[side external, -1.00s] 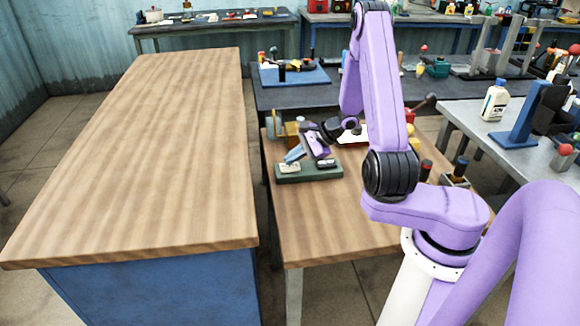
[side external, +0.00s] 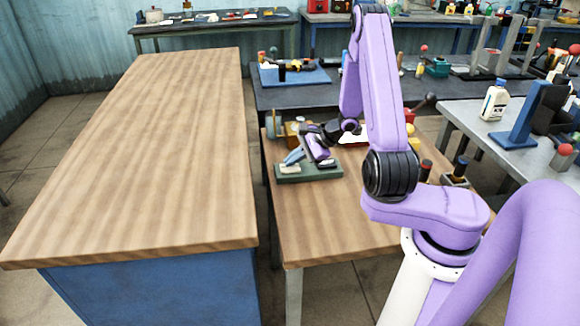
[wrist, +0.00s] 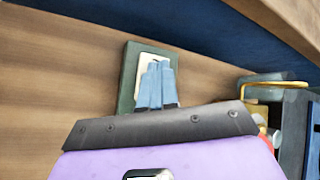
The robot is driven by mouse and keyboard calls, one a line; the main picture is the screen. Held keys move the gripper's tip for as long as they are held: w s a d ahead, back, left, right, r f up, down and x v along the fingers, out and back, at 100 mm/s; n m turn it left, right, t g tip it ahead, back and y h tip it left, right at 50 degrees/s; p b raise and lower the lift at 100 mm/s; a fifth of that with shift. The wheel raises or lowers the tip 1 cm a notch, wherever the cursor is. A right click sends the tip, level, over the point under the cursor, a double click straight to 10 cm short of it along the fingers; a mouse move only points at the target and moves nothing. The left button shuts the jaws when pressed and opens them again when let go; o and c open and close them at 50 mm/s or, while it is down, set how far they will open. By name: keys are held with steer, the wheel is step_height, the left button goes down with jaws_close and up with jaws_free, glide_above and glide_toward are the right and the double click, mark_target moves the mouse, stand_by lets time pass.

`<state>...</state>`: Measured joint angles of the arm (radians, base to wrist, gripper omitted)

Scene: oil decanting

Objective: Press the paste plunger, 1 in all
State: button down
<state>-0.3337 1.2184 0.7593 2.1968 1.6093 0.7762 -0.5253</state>
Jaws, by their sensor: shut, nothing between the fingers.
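A dark green base (side external: 309,174) with light pads on top sits on the small wooden table. My gripper (side external: 291,158) points down at its left light pad (side external: 289,168). Its blue fingers are shut with nothing between them. In the wrist view the shut fingers (wrist: 158,68) lie across a cream plate (wrist: 144,64) on the green base (wrist: 125,98) and hide part of it. I cannot tell whether the fingertips touch the plate. No part can be clearly made out as the paste plunger, and the fingers may hide it.
A wide wooden-topped bench (side external: 140,150) stands to the left, with a gap before the small table (side external: 330,225). Behind the green base is a device with a tan part (side external: 291,130). Dark-capped items (side external: 455,175) stand to the right. The small table's front is clear.

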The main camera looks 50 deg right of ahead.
mark_target(293, 167)
steer(key=shift+r, duration=0.1)
stand_by(0.5)
steer(key=shift+r, duration=0.65)
steer(key=shift+r, duration=2.5)
